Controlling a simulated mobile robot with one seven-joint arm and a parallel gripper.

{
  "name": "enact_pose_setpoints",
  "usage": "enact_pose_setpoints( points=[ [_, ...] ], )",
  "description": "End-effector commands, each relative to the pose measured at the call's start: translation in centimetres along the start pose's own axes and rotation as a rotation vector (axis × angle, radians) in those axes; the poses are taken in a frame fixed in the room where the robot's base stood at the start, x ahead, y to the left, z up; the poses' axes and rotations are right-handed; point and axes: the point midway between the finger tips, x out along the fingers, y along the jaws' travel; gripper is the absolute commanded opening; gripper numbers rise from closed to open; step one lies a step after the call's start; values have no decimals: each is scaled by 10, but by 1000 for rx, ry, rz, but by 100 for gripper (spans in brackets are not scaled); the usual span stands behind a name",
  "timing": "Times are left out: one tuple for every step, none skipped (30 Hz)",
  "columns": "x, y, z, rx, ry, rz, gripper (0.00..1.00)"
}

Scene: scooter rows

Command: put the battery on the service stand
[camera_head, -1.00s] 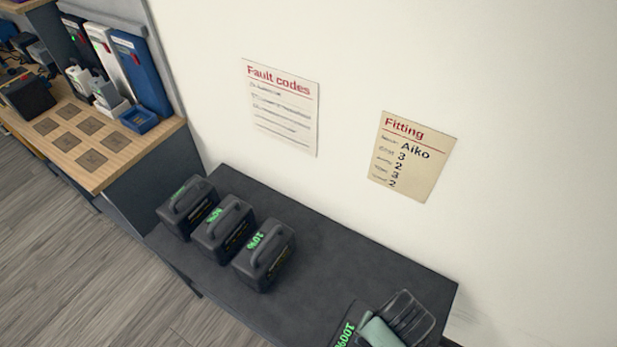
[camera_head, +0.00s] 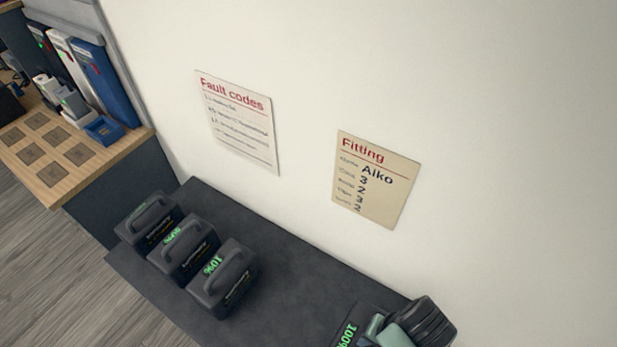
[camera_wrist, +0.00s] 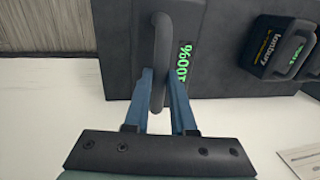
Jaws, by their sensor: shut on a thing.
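My gripper (camera_wrist: 160,76) has its blue fingers closed around the grey handle of a dark battery (camera_wrist: 185,25) marked 100% in green. In the head view, this battery (camera_head: 343,334) is at the bottom edge, partly hidden by my wrist and cut off by the frame. I cannot tell whether it touches the dark bench top (camera_head: 290,275) or hangs just above it. Three other dark batteries stand in a row at the bench's left: the near one (camera_head: 225,285) reads 10%, the middle one (camera_head: 183,252) has a green readout, and the far one (camera_head: 148,225) is behind. I cannot identify the service stand.
A white wall behind the bench carries a Fault codes sheet (camera_head: 238,120) and a Fitting sheet (camera_head: 375,180). The bench middle is clear.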

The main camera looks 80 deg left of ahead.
Motion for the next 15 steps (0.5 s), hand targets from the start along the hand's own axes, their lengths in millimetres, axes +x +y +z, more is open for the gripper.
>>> enact_pose_setpoints(
  points=[
    [-1,1,-2,-1,9,-5,0],
    [-2,1,-2,-1,9,-8,0],
    [-2,1,-2,-2,9,-11,0],
    [-3,1,-2,-2,8,-13,0],
    [-4,1,-2,-2,8,-13,0],
    [-4,1,-2,-3,8,-13,0],
    [-4,1,-2,-3,8,-13,0],
    [-4,1,-2,-3,8,-13,0],
    [-2,1,-2,-3,8,-13,0],
    [0,1,-2,-3,7,-13,0],
    [2,1,-2,-2,6,-14,0],
    [7,2,-2,-2,5,-14,0],
    [12,2,-2,-2,5,-14,0],
    [16,3,-1,-2,4,-14,0],
    [23,4,-1,-2,4,-14,0]
  ],
)
